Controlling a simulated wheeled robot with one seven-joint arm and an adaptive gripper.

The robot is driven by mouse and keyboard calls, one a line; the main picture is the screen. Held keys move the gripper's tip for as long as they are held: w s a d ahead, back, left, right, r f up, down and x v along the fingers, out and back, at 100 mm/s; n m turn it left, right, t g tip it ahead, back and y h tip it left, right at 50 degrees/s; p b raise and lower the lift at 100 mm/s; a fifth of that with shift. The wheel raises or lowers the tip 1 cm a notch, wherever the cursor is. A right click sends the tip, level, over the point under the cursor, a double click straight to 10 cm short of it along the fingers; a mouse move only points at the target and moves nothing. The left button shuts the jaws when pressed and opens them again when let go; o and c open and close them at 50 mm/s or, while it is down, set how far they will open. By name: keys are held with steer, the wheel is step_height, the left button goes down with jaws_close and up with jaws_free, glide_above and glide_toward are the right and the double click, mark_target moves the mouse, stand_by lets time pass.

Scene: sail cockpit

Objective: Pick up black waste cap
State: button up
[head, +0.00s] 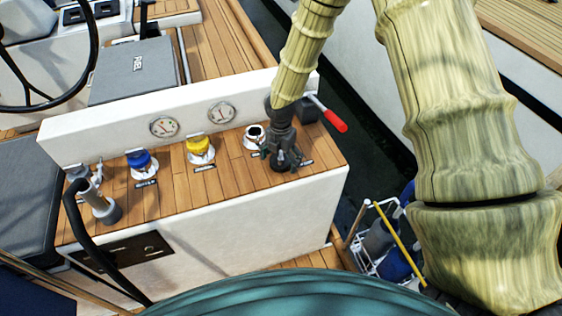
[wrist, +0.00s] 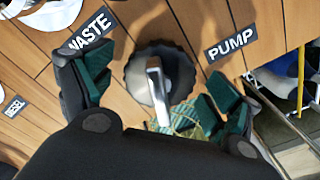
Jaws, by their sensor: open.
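The black waste cap (wrist: 137,76) is a scalloped black disc with a grey metal bar handle across its top. It lies on the wooden deck between the WASTE and PUMP labels. My gripper (wrist: 158,92) is open above it, one teal-padded finger to each side, with gaps between pads and cap. In the head view my gripper (head: 282,158) points down over the right part of the console top, and the cap (head: 281,167) is partly hidden beneath it. The white waste fitting (head: 252,132) with its dark open hole is just left of my gripper.
A yellow cap (head: 200,146) and a blue cap (head: 139,159) sit in white fittings to the left. A red-handled lever (head: 335,121) is close on the right. A low white wall with gauges (head: 221,112) stands behind. A winch (head: 105,207) is at far left.

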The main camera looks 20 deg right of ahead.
mark_target(280, 155)
steer(key=shift+c, duration=0.5)
steer(key=c, duration=1.1)
steer(key=shift+r, duration=0.15)
steer(key=shift+r+b, duration=0.3)
steer(key=shift+r, duration=0.3)
steer(key=shift+s+a+r+b, duration=0.15)
steer(key=shift+r+b, duration=0.05)
steer(key=shift+r, duration=0.3)
steer(key=shift+s+a+r+b, duration=0.1)
steer(key=shift+s+r+b, duration=0.1)
steer(key=shift+r, duration=0.3)
steer(key=shift+s+a+r+p, duration=0.1)
steer(key=shift+s+a+r, duration=0.65)
steer(key=shift+s+a, duration=1.05)
steer(key=shift+s+a+r+p, duration=0.1)
steer(key=shift+s+a+r, duration=0.7)
steer(key=shift+s+a, duration=1)
steer(key=shift+s+a+r+p, duration=0.1)
steer(key=shift+s+a+r, duration=0.65)
steer(key=shift+s+a, duration=1)
steer(key=shift+s+d, duration=0.1)
